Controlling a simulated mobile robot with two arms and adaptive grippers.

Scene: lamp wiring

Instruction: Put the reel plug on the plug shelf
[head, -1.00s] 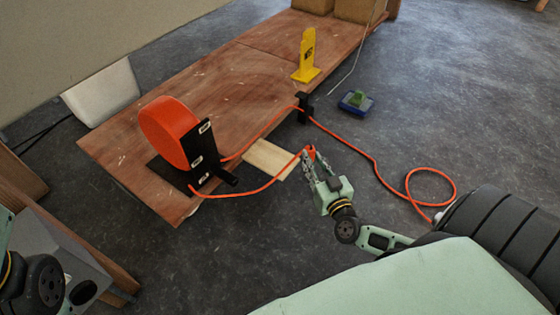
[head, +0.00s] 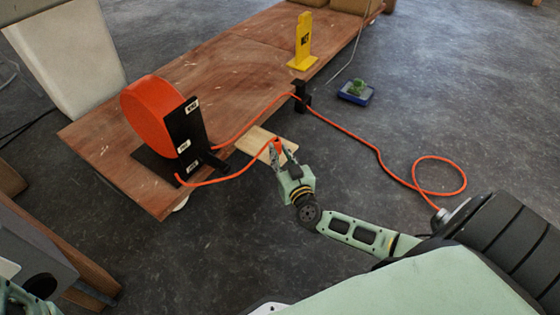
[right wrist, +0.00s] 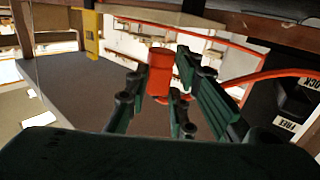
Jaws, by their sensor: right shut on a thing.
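The orange reel plug (head: 277,145) is in the fingers of my right gripper (head: 280,155), which is shut on it. In the right wrist view the plug (right wrist: 159,72) shows as an orange cylinder between the dark green fingers (right wrist: 160,90). The plug shelf, a pale wooden board (head: 252,138), juts from the bench's near edge. In the head view the plug and fingertips overlap the shelf; I cannot tell their height above it or whether they touch. My left gripper is not in view; only a bit of its arm shows at the lower left.
An orange cable runs from the reel (head: 151,113) to the plug. A yellow stand (head: 303,45) is on the bench (head: 225,75). A blue tray (head: 357,93) is on the floor.

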